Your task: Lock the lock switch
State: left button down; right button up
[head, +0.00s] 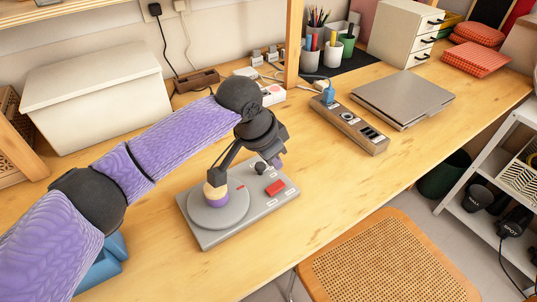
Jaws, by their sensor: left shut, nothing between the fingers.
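A grey box-shaped device (216,239) lies on the wooden desk. I cannot tell for sure which part is the lock switch. A rounded tan and purple piece (217,197) stands over the disc. My left gripper (216,178) is shut and empty, its dark fingers reaching down to the top of that piece. Whether they touch it is unclear. My left wrist hangs over the device's back edge. My right gripper is not in view.
A power strip (348,124) with a blue plug and a closed laptop (403,98) lie to the right. A white lidded box (95,95) stands at the back left. A blue container (104,268) is partly behind my arm. A wicker-seat chair (385,262) stands in front.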

aim_at(280, 186)
pick_arm(q)
jog(key=b+x, duration=0.1)
jog(key=x, duration=0.2)
jog(key=b+x, duration=0.2)
jog(key=x, duration=0.1)
jog(key=shift+s+a+f, duration=0.1)
jog(key=shift+a+f, duration=0.05)
jog(key=shift+f, duration=0.45)
jog(key=shift+p, duration=0.65)
jog(key=shift+f, duration=0.2)
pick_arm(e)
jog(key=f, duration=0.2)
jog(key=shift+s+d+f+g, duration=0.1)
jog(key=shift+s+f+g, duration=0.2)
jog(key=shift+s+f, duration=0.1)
pick_arm(q)
jog(key=shift+a+r+p, duration=0.1)
jog(key=shift+r+p, duration=0.15)
jog(key=shift+p, duration=0.15)
jog(key=shift+s+a+p, duration=0.35)
jog(key=shift+p, duration=0.3)
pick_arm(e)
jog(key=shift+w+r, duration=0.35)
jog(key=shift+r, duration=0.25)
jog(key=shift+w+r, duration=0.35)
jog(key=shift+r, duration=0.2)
